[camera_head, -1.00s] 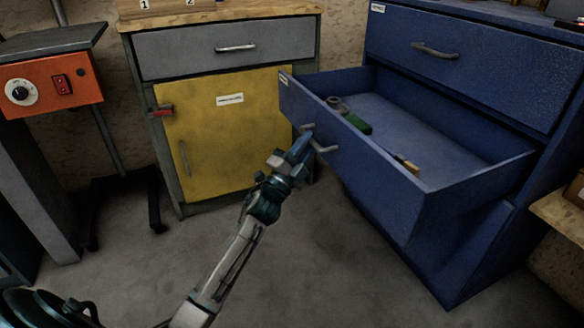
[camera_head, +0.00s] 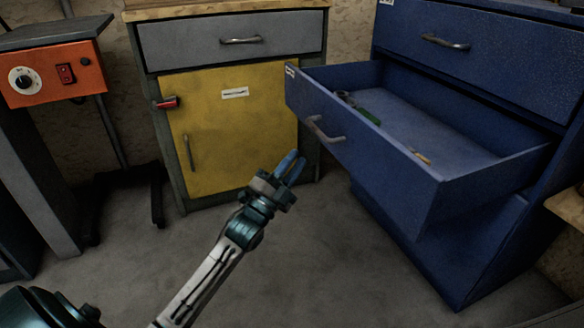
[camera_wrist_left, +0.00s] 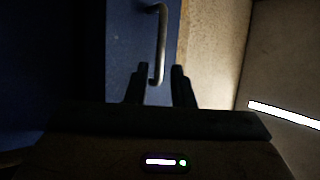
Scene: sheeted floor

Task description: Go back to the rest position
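My left gripper (camera_head: 291,167) is in the middle of the head view, low and to the left of the open blue drawer (camera_head: 385,160). Its two fingers are apart with nothing between them. The drawer's metal handle (camera_head: 324,130) is up and right of the fingertips, with a gap between them. In the left wrist view the fingers of my left gripper (camera_wrist_left: 161,78) are spread, and the handle (camera_wrist_left: 162,40) shows ahead of them against the blue front. My right gripper is in neither view.
The drawer is pulled out of a blue cabinet (camera_head: 470,95) and holds a green item (camera_head: 367,116) and other small items. A yellow-doored cabinet (camera_head: 230,140) stands behind. An orange control box (camera_head: 55,73) is at the left. Grey floor (camera_head: 330,260) is clear around my arm.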

